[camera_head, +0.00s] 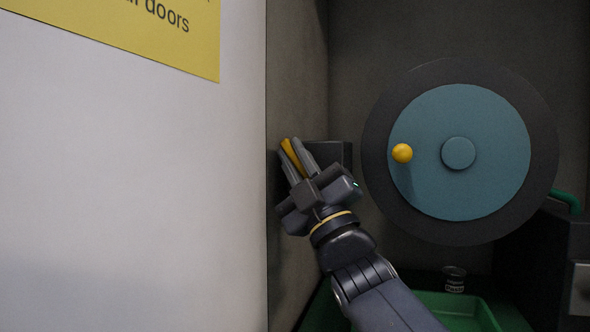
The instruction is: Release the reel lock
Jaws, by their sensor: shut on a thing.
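The reel (480,115) is a large blue-grey disc with a dark rim and a central hub, at the right of the head view. A yellow knob (402,153) stands out from the left part of its face. My gripper (296,157) is left of the reel, tilted up and left, near the dark side wall. It is shut on a yellow piece, which looks like the reel lock lever (291,154); the fingers hide part of it. A dark block (333,155) shows just behind the fingers, between the gripper and the reel.
A white panel (130,190) with a yellow sign (120,30) fills the left side. A green tray (465,322) lies below the reel, with a small dark labelled container (454,280) there. Dark equipment with a green tube (568,200) stands at the right edge.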

